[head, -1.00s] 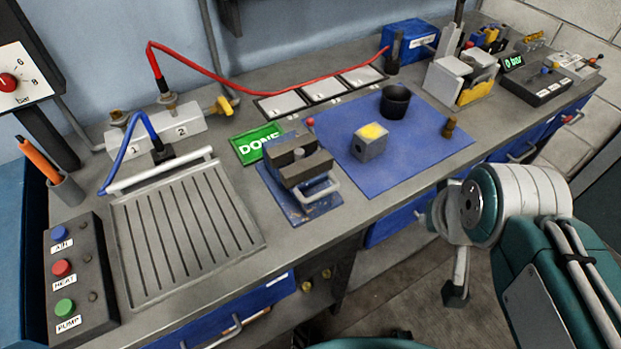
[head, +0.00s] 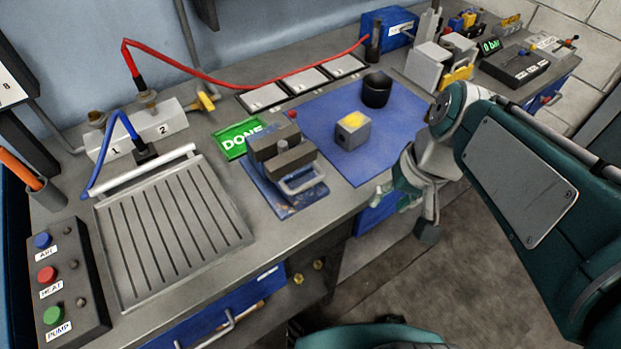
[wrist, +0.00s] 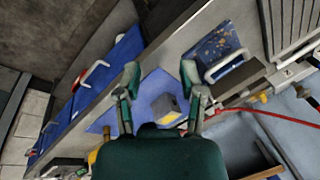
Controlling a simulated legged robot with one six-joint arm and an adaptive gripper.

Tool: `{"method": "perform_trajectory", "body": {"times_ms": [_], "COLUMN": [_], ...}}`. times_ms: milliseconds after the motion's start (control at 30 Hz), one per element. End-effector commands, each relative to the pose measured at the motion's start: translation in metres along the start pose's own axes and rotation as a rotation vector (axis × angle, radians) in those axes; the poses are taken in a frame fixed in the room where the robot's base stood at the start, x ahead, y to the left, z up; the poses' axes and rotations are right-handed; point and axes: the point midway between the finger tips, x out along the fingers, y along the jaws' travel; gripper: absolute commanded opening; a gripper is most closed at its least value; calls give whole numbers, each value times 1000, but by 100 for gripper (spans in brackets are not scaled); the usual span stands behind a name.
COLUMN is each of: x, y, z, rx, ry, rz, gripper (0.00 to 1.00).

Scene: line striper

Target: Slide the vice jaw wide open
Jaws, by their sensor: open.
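The vice (head: 283,160) stands on the bench on a blue base plate, just in front of the green DONE sign. Its two dark grey jaw blocks sit close together, and a pale U-shaped handle (head: 302,184) sticks out from the front block. The handle also shows in the wrist view (wrist: 226,67), right of my gripper. My gripper (wrist: 160,72) is open and empty, its two fingers spread. In the head view my gripper (head: 408,200) is to the right of the vice, near the bench's front edge, and apart from the handle.
A grey block with a yellow top (head: 353,131) and a black cup (head: 377,90) stand on the blue mat (head: 410,125). A ribbed tray (head: 175,230) and a button box (head: 65,285) are left of the vice. Drawer handles stick out below the bench edge.

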Motion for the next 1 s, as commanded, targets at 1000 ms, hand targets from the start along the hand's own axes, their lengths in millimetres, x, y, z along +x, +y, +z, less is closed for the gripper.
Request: {"method": "perform_trajectory", "body": {"times_ms": [1000], "x": [75], "y": [-14], "z": [-122], "rx": [290], "ry": [-624], "rz": [-967], "gripper": [51]}}
